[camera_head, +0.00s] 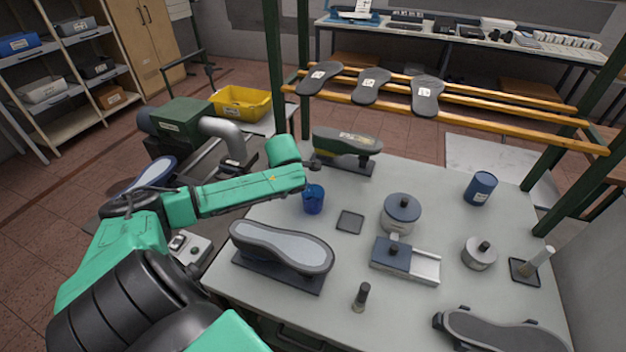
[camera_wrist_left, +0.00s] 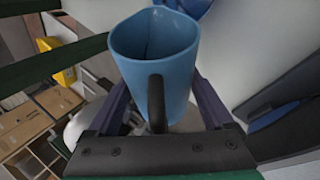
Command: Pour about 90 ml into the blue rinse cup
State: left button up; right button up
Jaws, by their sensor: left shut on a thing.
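My left gripper (camera_wrist_left: 158,120) is shut on a light blue jug (camera_wrist_left: 155,55) with a dark handle that faces the wrist camera. The jug's open mouth shows in the wrist view, but I cannot make out any liquid in it. In the head view my arm hides the jug, and the fingertips are hard to make out. The blue rinse cup (camera_head: 313,199) stands upright on the table, just below the end of my left arm. A deep blue shape, likely this cup, shows beyond the jug's rim (camera_wrist_left: 185,5) in the wrist view. My right gripper is not in view.
The table (camera_head: 340,255) holds a shoe last on a dark base (camera_head: 282,248), a dark square pad (camera_head: 350,222), a lidded grey pot (camera_head: 401,214) and a dark blue canister (camera_head: 480,188). Another last (camera_head: 346,145) stands close behind the cup. A wooden rack (camera_head: 450,105) spans the back.

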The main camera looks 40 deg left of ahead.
pick_arm(q)
jog(key=shift+s+d+r, duration=0.1)
jog(key=shift+d, duration=0.05)
jog(key=shift+d+r+y, duration=0.15)
jog(key=shift+y, duration=0.15)
dwell(0.4)
jog(key=shift+w+d+r+g+y, duration=0.2)
jog(key=shift+d+r+g+y, duration=0.1)
jog(key=shift+g, duration=0.1)
dwell(0.5)
jog(key=shift+r+m+p, duration=0.1)
jog(key=shift+m+p, duration=0.2)
jog(key=shift+p, duration=0.1)
